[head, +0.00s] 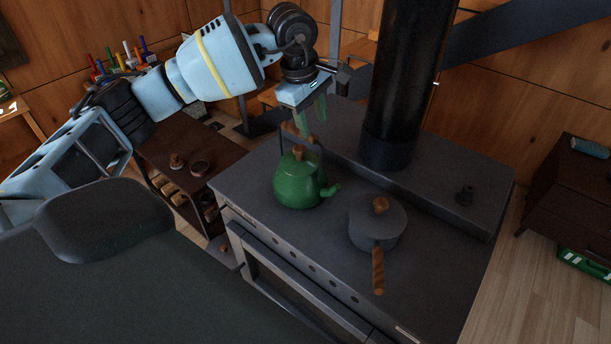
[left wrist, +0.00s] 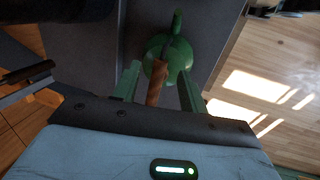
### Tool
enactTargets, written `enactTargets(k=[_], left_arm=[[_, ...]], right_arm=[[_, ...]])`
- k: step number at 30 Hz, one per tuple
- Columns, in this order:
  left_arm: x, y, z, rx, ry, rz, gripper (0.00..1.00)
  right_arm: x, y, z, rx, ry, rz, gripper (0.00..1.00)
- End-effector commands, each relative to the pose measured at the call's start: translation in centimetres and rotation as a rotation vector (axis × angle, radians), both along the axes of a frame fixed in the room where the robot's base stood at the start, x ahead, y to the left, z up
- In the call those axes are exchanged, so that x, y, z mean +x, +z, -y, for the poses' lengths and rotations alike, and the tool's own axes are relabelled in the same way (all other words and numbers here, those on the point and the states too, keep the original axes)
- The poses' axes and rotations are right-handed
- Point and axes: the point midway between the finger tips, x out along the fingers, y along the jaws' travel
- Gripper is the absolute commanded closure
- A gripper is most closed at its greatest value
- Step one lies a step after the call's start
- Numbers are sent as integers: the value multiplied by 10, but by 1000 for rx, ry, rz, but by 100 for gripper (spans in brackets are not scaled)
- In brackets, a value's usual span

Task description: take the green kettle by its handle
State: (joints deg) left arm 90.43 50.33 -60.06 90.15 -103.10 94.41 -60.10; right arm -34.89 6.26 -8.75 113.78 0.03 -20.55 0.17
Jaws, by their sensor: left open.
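The green kettle (head: 297,184) stands upright on the dark stove (head: 250,185), with its spout toward the right. Its handle has a wooden grip (head: 299,134) on a dark frame above the lid. My left gripper (head: 313,122) is above the kettle, pointing down, with its green fingers close to the wooden grip. In the left wrist view the kettle (left wrist: 174,50) lies beyond the fingers, and the wooden grip (left wrist: 155,84) shows between the two open fingers (left wrist: 157,82). I cannot tell whether either finger touches it. My right gripper is not in view.
A grey pot (head: 377,226) with a wooden-handled side stands right of the kettle on the stove. A black stovepipe (head: 400,90) rises behind. A low brown shelf (head: 165,150) stands left of the stove.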

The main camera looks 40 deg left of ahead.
Motion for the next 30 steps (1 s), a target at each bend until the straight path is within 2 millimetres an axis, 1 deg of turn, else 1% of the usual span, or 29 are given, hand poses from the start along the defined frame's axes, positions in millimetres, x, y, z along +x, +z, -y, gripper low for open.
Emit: enactTargets(k=[1, 3, 6, 10, 17, 23, 26, 30], left_arm=[[0, 6, -12, 37, 10, -1, 57], [0, 11, -20, 66, 16, -3, 57], [-1, 13, -25, 82, 19, -7, 57], [0, 10, -24, 80, 20, -8, 57], [4, -11, -24, 79, 19, -8, 57], [5, -16, -24, 78, 19, -7, 57], [6, -26, -26, 76, 20, -8, 57], [9, -45, -30, 77, 19, -6, 57]], right_arm=[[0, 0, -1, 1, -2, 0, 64], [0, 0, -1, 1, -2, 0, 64], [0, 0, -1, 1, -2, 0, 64], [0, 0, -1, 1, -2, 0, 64], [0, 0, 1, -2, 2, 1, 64], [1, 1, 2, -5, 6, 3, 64], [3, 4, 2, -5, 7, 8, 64], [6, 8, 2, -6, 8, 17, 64]])
